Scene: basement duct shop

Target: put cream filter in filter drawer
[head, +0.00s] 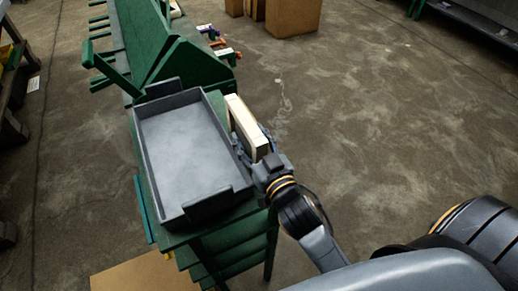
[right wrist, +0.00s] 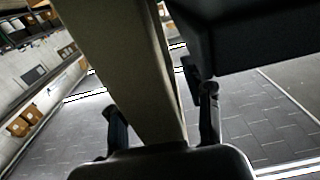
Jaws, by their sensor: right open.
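The cream filter (head: 247,128), a pale block-like panel, stands on its edge beside the right wall of the grey filter drawer (head: 180,138). The drawer is an open, empty shallow tray on a green stand. My right gripper (head: 262,146) is at the near end of the filter. In the right wrist view the filter (right wrist: 118,60) rises between the two spread fingers (right wrist: 162,125), with gaps showing at the sides. The dark body at upper right there (right wrist: 255,42) looks like the drawer. What holds the filter up is hidden. My left gripper is not in view.
The green stand (head: 232,235) carries the drawer; a tall green rack (head: 150,45) rises behind it. Small coloured items (head: 218,45) lie beside the rack. Cardboard boxes (head: 292,17) stand at the back. The concrete floor to the right is clear.

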